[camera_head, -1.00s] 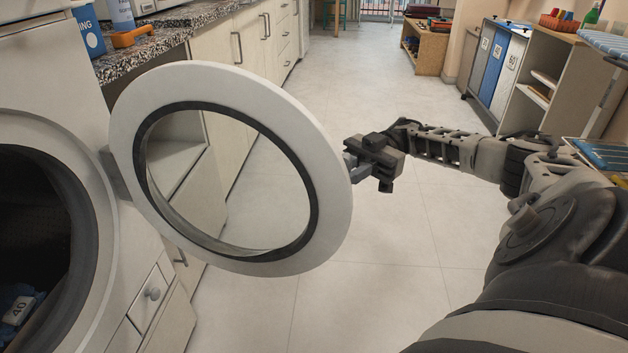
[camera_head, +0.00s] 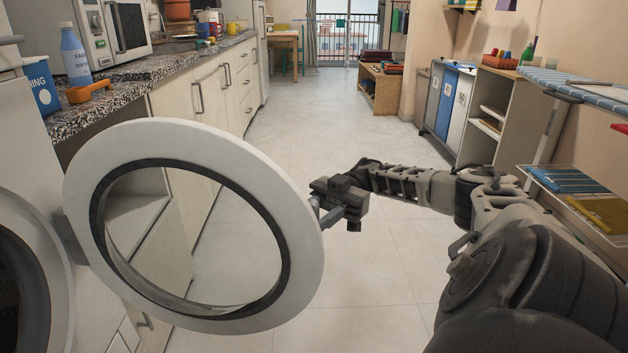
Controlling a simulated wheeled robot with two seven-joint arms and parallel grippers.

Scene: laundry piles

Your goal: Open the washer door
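The washer (camera_head: 22,215) is at the left edge, with its dark round drum opening (camera_head: 15,290) partly out of frame. Its round white door (camera_head: 255,165), with a dark inner ring and clear glass, stands swung wide open, away from the washer front. My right gripper (camera_head: 322,213) is at the right edge of the door rim. Its fingertips are at or very near the rim; whether they grip it is unclear. My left gripper is out of view.
A speckled counter (camera_head: 130,88) over pale cabinets runs along the left, with a bottle (camera_head: 75,55), a blue box (camera_head: 41,88) and an orange item (camera_head: 90,92) on it. Bins (camera_head: 445,100) and shelves stand at right. The tiled floor (camera_head: 330,130) between is clear.

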